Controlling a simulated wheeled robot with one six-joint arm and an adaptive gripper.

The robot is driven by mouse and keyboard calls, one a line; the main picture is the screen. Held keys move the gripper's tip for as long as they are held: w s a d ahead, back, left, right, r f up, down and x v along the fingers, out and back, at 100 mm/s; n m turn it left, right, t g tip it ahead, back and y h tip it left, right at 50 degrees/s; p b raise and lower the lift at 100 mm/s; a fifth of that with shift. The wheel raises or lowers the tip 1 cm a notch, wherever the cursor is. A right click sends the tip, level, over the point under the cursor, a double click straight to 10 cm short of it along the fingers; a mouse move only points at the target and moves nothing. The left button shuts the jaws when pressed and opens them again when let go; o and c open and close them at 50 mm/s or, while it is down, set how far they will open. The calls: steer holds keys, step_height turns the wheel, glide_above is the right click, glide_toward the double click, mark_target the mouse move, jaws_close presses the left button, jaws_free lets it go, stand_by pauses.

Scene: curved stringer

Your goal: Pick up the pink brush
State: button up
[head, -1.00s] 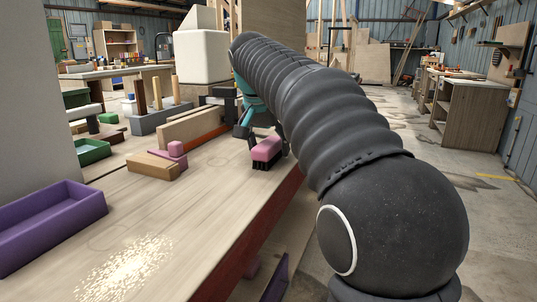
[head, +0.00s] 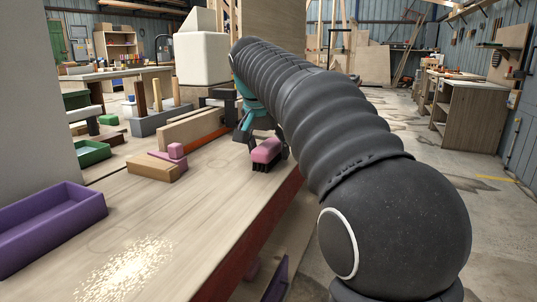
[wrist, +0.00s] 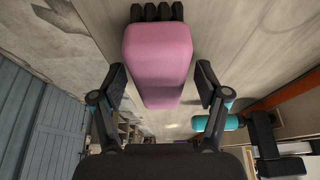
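The pink brush (head: 266,152) with dark bristles stands bristles down on the workbench (head: 150,225), near its right edge. In the wrist view the brush's pink body (wrist: 158,60) lies between the two fingers of my gripper (wrist: 160,84), its dark bristles at the top of the picture. The fingers are apart, with a visible gap on each side of the brush. In the head view my arm hides much of the gripper, which is just behind the brush.
A wooden block (head: 155,167) with pink pieces on it lies left of the brush, with a long wooden board (head: 192,129) behind. A purple tray (head: 50,225) is at the left. Sawdust (head: 128,268) lies in front. A teal cylinder (wrist: 216,123) shows right of my gripper.

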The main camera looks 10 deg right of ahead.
mark_target(271, 142)
steer(key=c, duration=1.2)
steer(key=shift+r, duration=0.1)
step_height(271, 142, up, 4)
steer(key=shift+r+p, duration=0.2)
steer(key=shift+p, duration=0.55)
steer(key=d+r+p, duration=0.1)
steer(key=d+r, duration=0.1)
steer(key=d, duration=0.2)
steer(key=d+r, duration=0.2)
steer(key=d, duration=0.1)
steer(key=d+r+p, duration=0.1)
steer(key=d+r, duration=0.2)
steer(key=d, duration=0.1)
steer(key=shift+d+p, duration=0.3)
steer(key=shift+d, duration=0.05)
steer(key=o, duration=0.7)
steer(key=shift+c, duration=0.2)
steer(key=c, duration=0.4)
steer(key=shift+c, duration=0.2)
